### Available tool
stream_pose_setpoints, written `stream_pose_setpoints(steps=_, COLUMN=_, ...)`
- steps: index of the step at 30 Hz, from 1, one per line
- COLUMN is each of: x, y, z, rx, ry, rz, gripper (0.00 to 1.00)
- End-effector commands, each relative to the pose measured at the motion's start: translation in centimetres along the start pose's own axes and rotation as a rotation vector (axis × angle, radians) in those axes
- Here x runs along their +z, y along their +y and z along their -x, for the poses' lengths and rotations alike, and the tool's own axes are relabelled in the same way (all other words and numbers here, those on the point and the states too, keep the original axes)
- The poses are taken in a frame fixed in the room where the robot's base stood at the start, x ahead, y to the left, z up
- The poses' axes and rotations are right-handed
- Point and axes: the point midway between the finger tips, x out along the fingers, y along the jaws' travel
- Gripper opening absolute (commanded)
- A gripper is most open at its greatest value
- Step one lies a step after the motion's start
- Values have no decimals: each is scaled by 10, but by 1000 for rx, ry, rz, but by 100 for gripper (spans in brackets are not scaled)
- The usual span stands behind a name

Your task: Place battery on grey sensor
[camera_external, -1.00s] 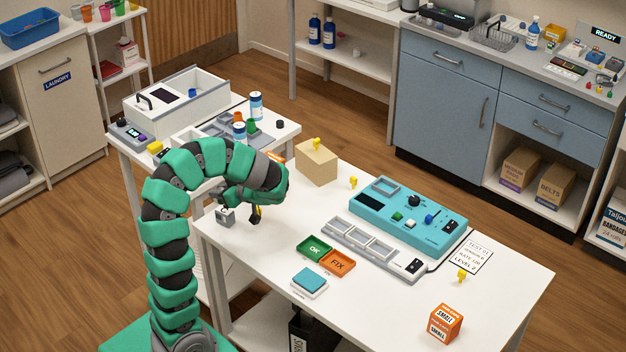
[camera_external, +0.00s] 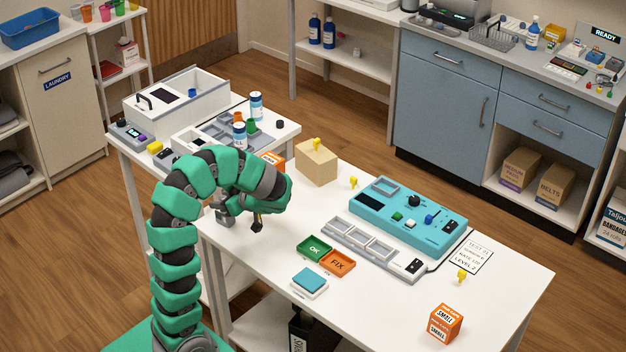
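My gripper (camera_external: 256,222) points down over the left end of the white table, at the end of my curled green arm. Its fingers are small and partly hidden by the green wrist, so I cannot tell whether they are open or shut. A small dark piece shows at the tip; I cannot tell whether it is a finger or the battery. I cannot make out the battery for certain.
On the white table (camera_external: 390,310) are a teal tester (camera_external: 425,233) with a grey slotted tray (camera_external: 357,240), a green OK tray (camera_external: 308,249), an orange FIX tray (camera_external: 342,262), a blue-topped pad (camera_external: 310,280), a cardboard block (camera_external: 316,168) and an orange box (camera_external: 445,323).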

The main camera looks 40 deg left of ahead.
Motion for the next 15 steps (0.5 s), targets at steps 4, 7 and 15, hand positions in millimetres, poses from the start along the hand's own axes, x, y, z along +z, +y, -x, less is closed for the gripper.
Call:
stream_pose_setpoints(steps=4, x=0, y=0, z=0, rx=0, ry=0, rz=0, gripper=44)
stream_pose_setpoints(steps=7, x=0, y=0, z=0, rx=0, ry=0, rz=0, gripper=44)
stream_pose_setpoints(steps=15, x=-3, y=1, z=13, rx=2, ry=1, rz=0, gripper=44)
